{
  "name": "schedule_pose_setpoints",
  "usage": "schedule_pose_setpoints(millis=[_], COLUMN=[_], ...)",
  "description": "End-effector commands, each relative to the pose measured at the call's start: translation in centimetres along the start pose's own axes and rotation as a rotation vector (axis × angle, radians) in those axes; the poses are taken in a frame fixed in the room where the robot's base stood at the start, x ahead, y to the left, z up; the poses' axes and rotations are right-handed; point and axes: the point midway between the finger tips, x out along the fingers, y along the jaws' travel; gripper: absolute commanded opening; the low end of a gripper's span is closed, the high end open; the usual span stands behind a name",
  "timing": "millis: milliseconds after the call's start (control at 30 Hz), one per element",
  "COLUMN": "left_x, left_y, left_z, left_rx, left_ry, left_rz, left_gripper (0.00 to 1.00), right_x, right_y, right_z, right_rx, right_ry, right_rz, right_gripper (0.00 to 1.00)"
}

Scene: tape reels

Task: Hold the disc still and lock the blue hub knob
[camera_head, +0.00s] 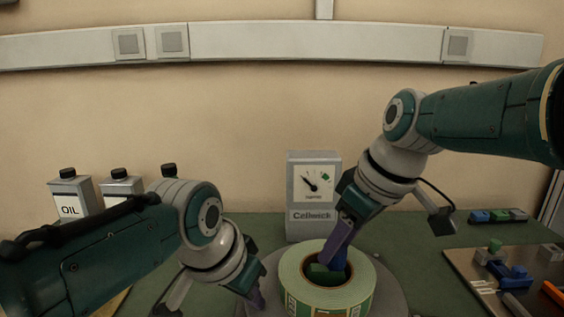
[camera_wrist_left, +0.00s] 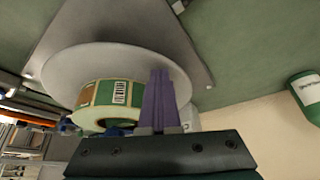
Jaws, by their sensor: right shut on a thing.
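A green-and-white label roll (camera_head: 296,275) lies on the grey disc (camera_head: 396,300); the left wrist view shows the roll (camera_wrist_left: 108,97) and the pale disc (camera_wrist_left: 75,62) at an angle. My right gripper (camera_head: 330,265) reaches down into the roll's core, its purple fingers shut on the blue hub knob, mostly hidden by the fingers and core. A green part shows beside them. My left gripper (camera_head: 257,298) is at the disc's left edge. In the left wrist view its purple finger (camera_wrist_left: 159,102) overlaps the disc's rim; the jaw gap and any contact are unclear.
A Cellwick dial gauge box (camera_head: 314,215) stands behind the disc. Oil cans (camera_head: 70,197) stand at the left, behind my left arm. A board with tools (camera_head: 505,275) lies at the right, with small blocks (camera_head: 497,216) behind it. Green table is clear between gauge and blocks.

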Motion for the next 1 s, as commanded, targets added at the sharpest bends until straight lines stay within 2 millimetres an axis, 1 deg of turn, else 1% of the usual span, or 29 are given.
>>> schedule_pose_setpoints(millis=[33, 133, 300, 367, 433, 467, 567, 633, 767, 900, 1000], left_x=[0.3, 0.3, 0.3, 0.3, 0.3, 0.3, 0.3, 0.3, 0.3, 0.3, 0.3], left_y=[0.2, 0.2, 0.2, 0.2, 0.2, 0.2, 0.2, 0.2, 0.1, 0.1, 0.1], left_z=[0.7, 0.7, 0.7, 0.7, 0.7, 0.7, 0.7, 0.7, 0.7, 0.7, 0.7], left_rx=[-0.004, -0.004, -0.002, -0.002, -0.002, -0.002, -0.002, -0.002, -0.002, -0.002, -0.002], left_ry=[-0.015, -0.015, -0.016, -0.017, -0.017, -0.017, -0.017, -0.017, -0.017, -0.017, -0.017], left_rz=[0.005, 0.005, 0.005, 0.005, 0.005, 0.005, 0.004, 0.004, 0.004, 0.004, 0.004], left_gripper=[0.0, 0.0, 0.0, 0.0, 0.0, 0.0, 0.0, 0.0, 0.0, 0.0, 0.0], right_x=[0.1, 0.1, 0.1, 0.1, -0.2, -0.5, -1.9, -2.0, -2.8, -3.6, -4.0], right_y=[-0.5, -0.4, -0.3, -0.2, 0.1, 0.3, 1.7, 1.9, 2.1, 1.4, 0.8], right_z=[-0.1, -0.1, -0.1, -0.1, -0.5, -0.8, -2.8, -2.4, -2.4, -2.3, -2.2], right_rx=[0.0, 0.001, 0.001, 0.001, 0.0, 0.001, 0.002, 0.09, 0.279, 0.468, 0.572], right_ry=[0.0, 0.0, 0.0, 0.002, 0.011, 0.019, 0.066, 0.038, 0.005, -0.01, -0.01], right_rz=[-0.012, -0.012, -0.008, -0.006, 0.004, 0.012, 0.059, 0.081, 0.141, 0.207, 0.247], right_gripper=[0.43, 0.54, 0.55, 0.62, 0.7, 0.7, 0.7, 0.7, 0.7, 0.7, 0.7])
